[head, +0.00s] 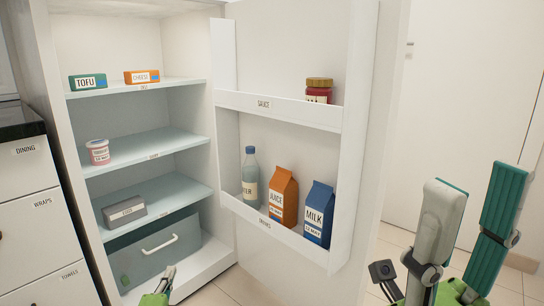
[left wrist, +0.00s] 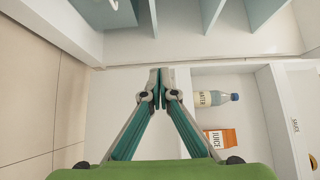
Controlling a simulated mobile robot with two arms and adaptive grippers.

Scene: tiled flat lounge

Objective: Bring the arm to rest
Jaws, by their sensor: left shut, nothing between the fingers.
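My left gripper (head: 168,273) shows at the bottom of the head view, in front of the open fridge's lower part. Only its finger ends and a bit of green body are in view there. In the left wrist view its two fingers (left wrist: 160,76) meet at the tips, with nothing between them. My right gripper (head: 474,178) is raised at the lower right of the head view, its two fingers spread wide and nothing between them. It is to the right of the open fridge door (head: 290,55).
The door racks hold a jar (head: 319,91), a water bottle (head: 250,178), juice (head: 283,198) and milk (head: 318,214). Labelled drawers (head: 40,210) stand left.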

